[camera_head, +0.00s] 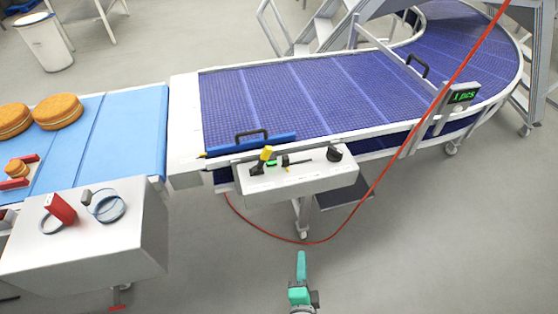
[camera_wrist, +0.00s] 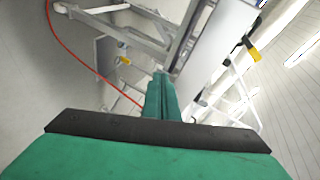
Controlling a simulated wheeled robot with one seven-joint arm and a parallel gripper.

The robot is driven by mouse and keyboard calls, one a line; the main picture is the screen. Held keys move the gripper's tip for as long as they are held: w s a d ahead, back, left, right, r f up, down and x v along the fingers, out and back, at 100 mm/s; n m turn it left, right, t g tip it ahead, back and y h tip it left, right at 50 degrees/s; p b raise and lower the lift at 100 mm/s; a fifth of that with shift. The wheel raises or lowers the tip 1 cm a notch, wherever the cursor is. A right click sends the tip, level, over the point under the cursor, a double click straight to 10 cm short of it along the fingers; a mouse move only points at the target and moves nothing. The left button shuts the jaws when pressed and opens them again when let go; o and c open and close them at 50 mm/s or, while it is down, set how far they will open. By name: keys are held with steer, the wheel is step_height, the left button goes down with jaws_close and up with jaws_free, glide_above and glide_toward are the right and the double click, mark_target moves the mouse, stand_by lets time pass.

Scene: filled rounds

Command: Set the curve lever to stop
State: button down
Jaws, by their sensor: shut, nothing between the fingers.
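The white control box (camera_head: 300,181) is mounted on the near side of the blue curved conveyor. A lever with a black base and yellow grip (camera_head: 265,155) stands at the left of its top; its markings are too small to read. The yellow grip also appears at the upper right of the wrist view (camera_wrist: 254,53). My teal gripper (camera_head: 301,256) is shut and empty, in front of and below the box, apart from the lever. In the wrist view, its closed fingers (camera_wrist: 160,90) point away from the camera.
The blue curved conveyor (camera_head: 300,95) carries a display (camera_head: 464,96) at right. A red cable (camera_head: 378,187) hangs past the box's right side and loops below it. A second box (camera_head: 100,245) stands at left beside the light-blue belt (camera_head: 125,130) with round cakes (camera_head: 58,111).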

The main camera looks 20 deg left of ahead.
steer(key=w+a+r+m+y, duration=0.2)
steer(key=w+a+r+y, duration=0.3)
steer(key=w, duration=0.4)
steer(key=g+y, duration=0.1)
steer(key=y, duration=0.4)
glide_toward(263, 159)
steer(key=d, duration=0.5)
steer(key=shift+w+n, duration=0.4)
steer(key=shift+w, duration=0.05)
steer(key=x, duration=1)
steer(key=shift+a, duration=0.1)
steer(key=shift+d+r, duration=0.1)
steer(key=shift+d, duration=0.1)
